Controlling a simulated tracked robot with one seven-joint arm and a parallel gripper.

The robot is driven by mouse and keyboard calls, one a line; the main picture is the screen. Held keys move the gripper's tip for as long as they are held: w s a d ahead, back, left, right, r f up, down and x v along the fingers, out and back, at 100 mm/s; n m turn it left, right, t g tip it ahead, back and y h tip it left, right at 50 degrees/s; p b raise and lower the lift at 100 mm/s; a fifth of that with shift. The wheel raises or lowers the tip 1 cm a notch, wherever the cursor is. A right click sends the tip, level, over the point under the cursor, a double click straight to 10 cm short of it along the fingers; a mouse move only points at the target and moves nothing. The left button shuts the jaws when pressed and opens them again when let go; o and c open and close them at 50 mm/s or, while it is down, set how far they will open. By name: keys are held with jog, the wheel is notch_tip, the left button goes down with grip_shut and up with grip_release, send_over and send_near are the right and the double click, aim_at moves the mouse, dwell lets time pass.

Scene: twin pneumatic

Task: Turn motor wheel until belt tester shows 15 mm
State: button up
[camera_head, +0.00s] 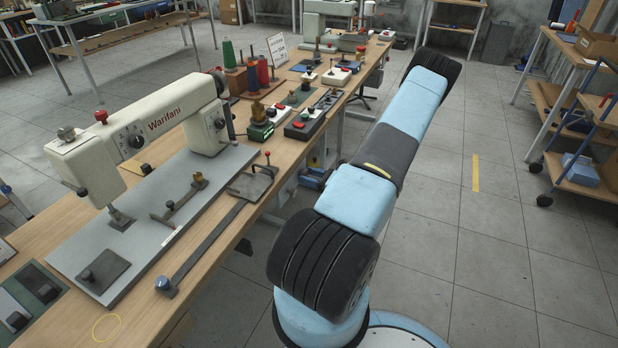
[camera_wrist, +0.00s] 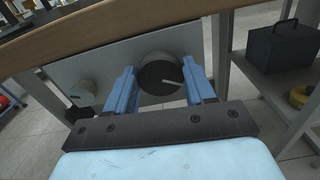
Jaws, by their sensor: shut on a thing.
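The motor wheel (camera_wrist: 160,76) is a dark round wheel with a white mark pointing right and slightly down, on a pale grey panel (camera_wrist: 113,78) under the table edge in the wrist view. My gripper (camera_wrist: 164,78) has its two blue fingers on either side of the wheel and is shut on it. In the head view the wheel is hidden and I cannot make out the fingers. I cannot identify the belt tester for certain or read any millimetre value. A small unit with a green-lit face (camera_head: 261,131) stands on the bench in the head view.
The wooden bench (camera_head: 215,238) carries a cream sewing machine (camera_head: 160,121), thread cones and red-button boxes. In the wrist view, a smaller grey round part (camera_wrist: 83,93) sits left of the wheel and a dark box (camera_wrist: 283,46) stands right.

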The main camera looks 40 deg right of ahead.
jog(key=c, duration=0.3)
jog(key=shift+c, duration=0.2)
jog(key=shift+m, duration=0.3)
jog(key=o, duration=1.1)
jog(key=shift+c, duration=0.2)
jog(key=v, duration=1.4)
jog(key=shift+w+f, duration=0.1)
jog(key=shift+w, duration=0.05)
